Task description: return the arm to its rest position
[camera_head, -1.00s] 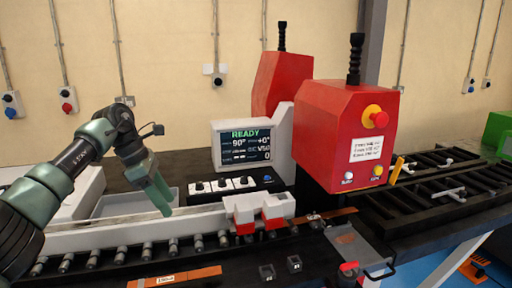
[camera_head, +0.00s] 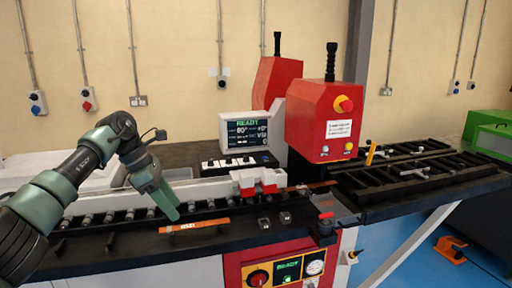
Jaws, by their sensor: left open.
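My left gripper (camera_head: 168,203) hangs from my left arm (camera_head: 75,170) at the left of the head view. Its green fingers point down and slightly right, above the roller conveyor. They hold nothing that I can see. The gap between the fingers is hard to see from this side. My right arm and gripper are not in view. The red busbar bender (camera_head: 318,115) stands right of the gripper, well apart from it.
A screen (camera_head: 246,132) reads READY. Rollers (camera_head: 110,216) run below the gripper. An orange labelled bar (camera_head: 194,226) lies in front of them. A control panel (camera_head: 287,270) is at the front. Black racks (camera_head: 415,172) extend right. A green box (camera_head: 488,130) stands far right.

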